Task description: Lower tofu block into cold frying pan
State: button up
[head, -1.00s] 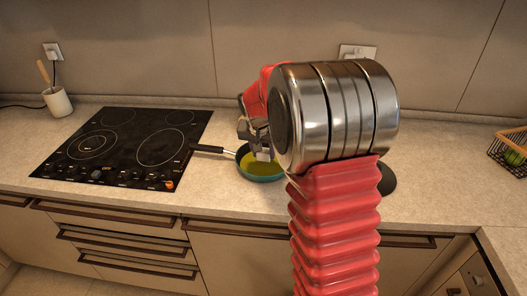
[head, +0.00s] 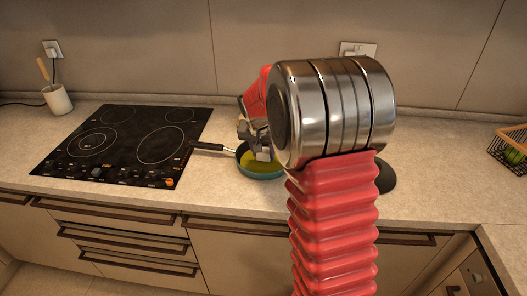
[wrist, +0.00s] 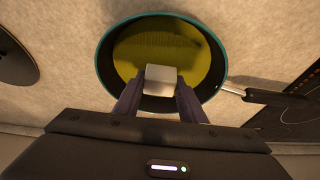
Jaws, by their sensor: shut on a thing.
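The tofu block (wrist: 160,80) is a small whitish block between my gripper's fingers, seen in the wrist view. My gripper (wrist: 159,92) is shut on it, and it appears over the near part of the pan. The frying pan (wrist: 204,48) is teal-rimmed with yellowish liquid inside and a black handle pointing right in the wrist view. In the head view the pan (head: 262,176) stands on the counter right of the hob, its handle pointing left. My gripper (head: 260,152) is over it there, and my arm hides part of it. I cannot tell whether the block touches the pan's bottom.
The black hob (head: 125,145) lies left of the pan, its edge near the handle. A utensil pot (head: 57,100) stands at the far left. A wire basket (head: 510,150) is at the far right. A dark round thing (head: 387,177) shows behind my arm. Front counter is clear.

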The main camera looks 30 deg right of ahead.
jog(key=shift+f, duration=0.8)
dwell(0.8)
jog(key=o, duration=1.2)
jog(key=shift+c, duration=0.2)
jog(key=v, duration=1.3)
jog(key=shift+a+r, duration=0.15)
jog(key=shift+r, duration=0.15)
jog(key=shift+s+n, duration=0.1)
jog(key=shift+n, duration=0.2)
